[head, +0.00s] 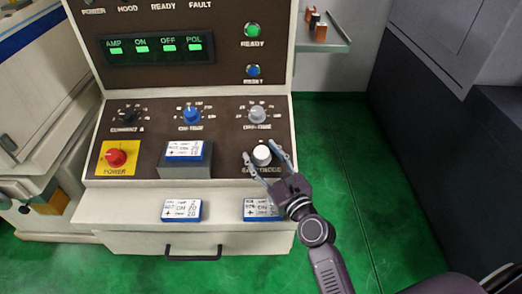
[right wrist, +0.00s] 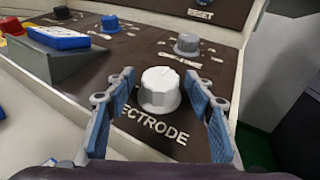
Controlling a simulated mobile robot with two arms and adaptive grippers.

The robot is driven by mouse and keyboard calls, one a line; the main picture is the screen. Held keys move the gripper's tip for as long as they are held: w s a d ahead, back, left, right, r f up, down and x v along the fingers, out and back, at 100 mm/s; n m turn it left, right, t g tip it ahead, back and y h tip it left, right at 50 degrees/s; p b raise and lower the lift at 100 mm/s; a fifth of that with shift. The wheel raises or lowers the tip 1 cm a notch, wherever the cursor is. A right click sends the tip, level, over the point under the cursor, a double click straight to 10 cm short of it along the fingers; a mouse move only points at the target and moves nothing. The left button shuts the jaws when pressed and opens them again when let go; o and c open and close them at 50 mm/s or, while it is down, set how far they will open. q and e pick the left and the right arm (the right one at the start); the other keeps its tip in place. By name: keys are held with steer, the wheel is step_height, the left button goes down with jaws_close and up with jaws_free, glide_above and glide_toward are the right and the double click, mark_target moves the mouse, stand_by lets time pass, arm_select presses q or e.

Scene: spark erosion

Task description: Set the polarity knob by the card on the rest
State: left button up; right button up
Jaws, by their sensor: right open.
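The white polarity knob (head: 262,155) stands on the lower right of the sloped panel. In the right wrist view the knob (right wrist: 160,90) sits above the label ELECTRODE, with a pointer line on its top. My right gripper (head: 266,160) is open, with one finger on each side of the knob; in the right wrist view (right wrist: 168,108) gaps show between the fingers and the knob. A blue and white card (head: 184,150) lies on the grey rest (head: 185,171) at the panel's middle; its fine print is hard to read. My left gripper is not in view.
Nearby are a grey knob (head: 257,114), a blue knob (head: 191,115), a black knob (head: 128,116) and the red power button (head: 116,158).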

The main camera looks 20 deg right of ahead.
steer(key=shift+w, duration=0.35)
steer(key=shift+s+r, duration=0.1)
steer(key=shift+c, duration=0.5)
steer(key=c, duration=1.1)
